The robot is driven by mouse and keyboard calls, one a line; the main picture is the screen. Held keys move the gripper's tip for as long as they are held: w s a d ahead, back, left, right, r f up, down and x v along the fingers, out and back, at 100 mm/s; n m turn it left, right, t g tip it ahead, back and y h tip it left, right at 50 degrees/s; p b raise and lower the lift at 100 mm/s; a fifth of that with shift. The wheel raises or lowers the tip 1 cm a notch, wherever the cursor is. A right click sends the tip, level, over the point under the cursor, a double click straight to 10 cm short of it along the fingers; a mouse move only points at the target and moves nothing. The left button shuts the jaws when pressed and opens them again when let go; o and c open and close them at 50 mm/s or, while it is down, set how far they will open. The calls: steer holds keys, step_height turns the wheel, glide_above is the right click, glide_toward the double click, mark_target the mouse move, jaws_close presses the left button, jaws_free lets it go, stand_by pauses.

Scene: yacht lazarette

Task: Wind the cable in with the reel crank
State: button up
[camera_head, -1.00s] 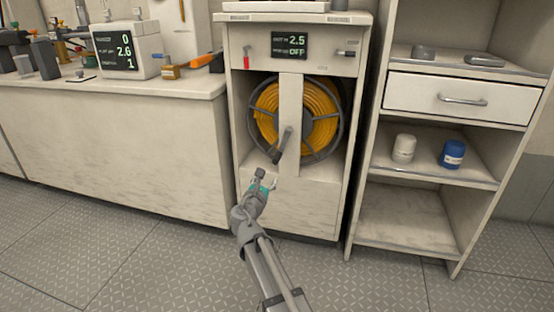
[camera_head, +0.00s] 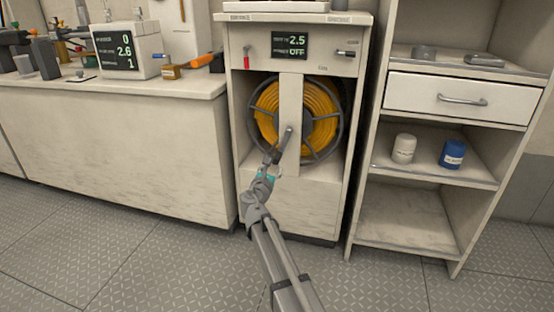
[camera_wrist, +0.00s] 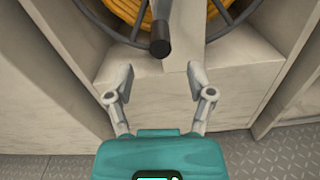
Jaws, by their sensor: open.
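The reel (camera_head: 312,155) has a dark spoked rim and carries wound yellow cable (camera_head: 318,104). It sits in an opening of the pale cabinet, behind a vertical post (camera_head: 290,100). The crank (camera_head: 287,138) is on the front of the post and slants down to the left. In the wrist view its dark round handle end (camera_wrist: 160,47) shows just beyond and between my fingertips. My gripper (camera_wrist: 160,82) is open, one finger each side of the handle's line, with nothing between them. In the head view my gripper (camera_head: 268,164) is close below the crank and partly covers its lower end.
The cabinet display (camera_head: 290,45) reads 2.5 and OFF. A red-handled switch (camera_head: 246,62) is left of it. An open shelf unit on the right holds a white jar (camera_head: 403,148) and a blue jar (camera_head: 453,154). A workbench (camera_head: 120,150) stands left. The patterned floor in front is clear.

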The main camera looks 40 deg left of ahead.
mark_target(277, 158)
steer(key=x, duration=0.7)
steer(key=shift+w+a, duration=0.15)
jaws_close()
